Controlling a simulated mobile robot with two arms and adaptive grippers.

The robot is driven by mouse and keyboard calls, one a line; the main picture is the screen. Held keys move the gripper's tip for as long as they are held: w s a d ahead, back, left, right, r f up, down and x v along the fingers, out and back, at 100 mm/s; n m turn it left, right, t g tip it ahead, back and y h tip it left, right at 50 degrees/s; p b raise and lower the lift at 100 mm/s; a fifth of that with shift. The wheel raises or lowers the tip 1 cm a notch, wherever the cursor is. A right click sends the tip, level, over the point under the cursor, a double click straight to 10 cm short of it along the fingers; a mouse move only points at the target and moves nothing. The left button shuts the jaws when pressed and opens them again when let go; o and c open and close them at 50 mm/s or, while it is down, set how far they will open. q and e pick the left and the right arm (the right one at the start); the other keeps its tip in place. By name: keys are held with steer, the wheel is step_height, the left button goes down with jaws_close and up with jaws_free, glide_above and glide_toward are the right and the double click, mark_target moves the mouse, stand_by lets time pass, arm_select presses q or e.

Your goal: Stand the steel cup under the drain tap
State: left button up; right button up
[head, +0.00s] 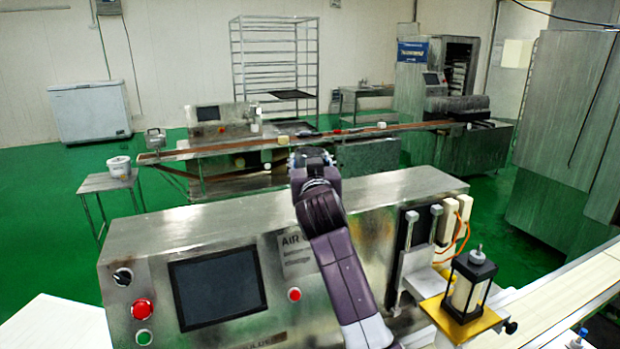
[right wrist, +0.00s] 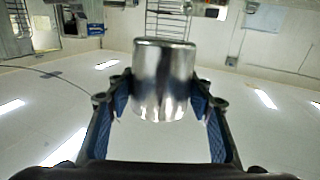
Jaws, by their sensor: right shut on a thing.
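The steel cup (right wrist: 163,82) is shiny and cylindrical, and shows large in the right wrist view. My right gripper (right wrist: 160,98) is shut on it, with one blue-padded finger on each side of its wall. There the cup is hidden or too small to tell from the gripper. I cannot make out a drain tap. My left gripper is not in view.
The encrusting machine (head: 210,222) with a dark screen and buttons stands close in front. At its right are a yellow plate (head: 440,315) with a black-framed jar (head: 466,290) and a pale conveyor (head: 565,297). Farther back are a long belt (head: 235,147) and a small table (head: 105,183).

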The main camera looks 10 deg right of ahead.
steer(key=shift+s+f, duration=0.15)
steer(key=shift+f, duration=0.45)
step_height(320, 180, down, 4)
steer(key=shift+r+p, duration=0.2)
steer(key=shift+p, duration=0.3)
steer(key=shift+f, duration=0.4)
steer(key=o, duration=1.1)
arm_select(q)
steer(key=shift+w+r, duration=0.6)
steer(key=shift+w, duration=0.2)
arm_select(e)
steer(key=shift+o, duration=0.5)
